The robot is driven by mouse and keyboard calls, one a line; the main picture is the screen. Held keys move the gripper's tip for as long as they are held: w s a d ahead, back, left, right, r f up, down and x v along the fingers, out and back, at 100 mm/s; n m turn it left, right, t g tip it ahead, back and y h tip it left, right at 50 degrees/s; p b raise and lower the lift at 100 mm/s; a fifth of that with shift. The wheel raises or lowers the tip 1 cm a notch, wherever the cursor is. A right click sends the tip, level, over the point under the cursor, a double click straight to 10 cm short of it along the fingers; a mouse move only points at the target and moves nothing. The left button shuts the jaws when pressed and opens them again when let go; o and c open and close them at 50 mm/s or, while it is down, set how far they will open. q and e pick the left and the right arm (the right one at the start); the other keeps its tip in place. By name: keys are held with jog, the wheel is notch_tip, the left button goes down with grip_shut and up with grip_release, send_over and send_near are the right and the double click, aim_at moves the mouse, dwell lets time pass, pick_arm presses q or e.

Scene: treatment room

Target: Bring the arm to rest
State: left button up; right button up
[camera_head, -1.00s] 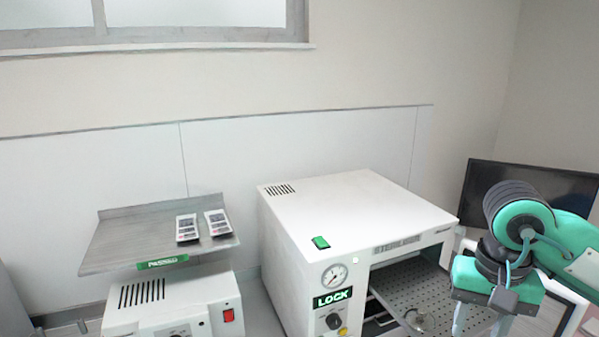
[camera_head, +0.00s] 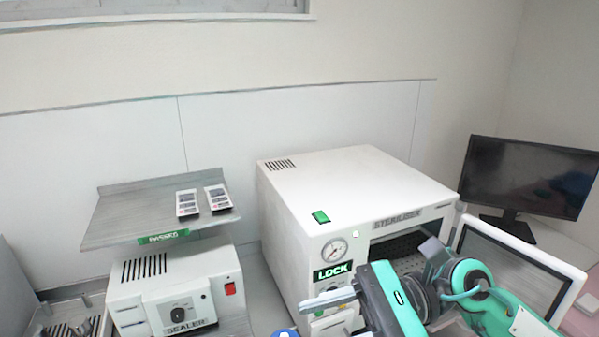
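My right arm comes in from the lower right, in front of the steriliser (camera_head: 300,195). My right gripper (camera_head: 312,304) points left, with one grey finger plainly seen in front of the steriliser's control panel. The other finger cannot be made out, so its opening is unclear. No held object is seen. My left gripper is out of view.
The steriliser's door (camera_head: 515,262) stands open at right, near my arm, with a monitor (camera_head: 530,178) behind it. The sealer (camera_head: 165,285) stands at left under a grey shelf (camera_head: 118,222) carrying two small packs (camera_head: 187,202) (camera_head: 218,197).

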jog(key=w+d+r+m+t+y, duration=0.1)
jog(key=w+d+m+t, duration=0.3)
jog(key=m+t, duration=0.9)
jog(key=w+d+r+m+t, duration=0.15)
jog(key=w+m+t, duration=0.6)
jog(key=m, duration=0.85)
jog(key=d+f+m+h, duration=0.5)
jog(key=f+m+h, duration=0.3)
jog(key=f+m, duration=0.2)
jog(key=d+f+m+h, duration=0.6)
jog(key=f+m+h, duration=0.25)
jog(key=m, duration=0.25)
jog(key=s+d+f+m+g+h, duration=0.15)
jog(key=s+f+m+g, duration=0.35)
jog(key=s+f, duration=0.6)
jog(key=s+d+f+m+g, duration=0.2)
jog(key=s+f+m+g, duration=0.2)
jog(key=s+f+g, duration=0.55)
notch_tip(320, 180, down, 33)
jog(key=s, duration=0.1)
jog(key=s+d+f+b, duration=0.1)
jog(key=s+d+f, duration=0.2)
jog(key=s+f, duration=1.6)
jog(key=shift+s+f+n, duration=0.3)
jog(key=shift+f+n, duration=0.1)
jog(key=shift+f, duration=0.2)
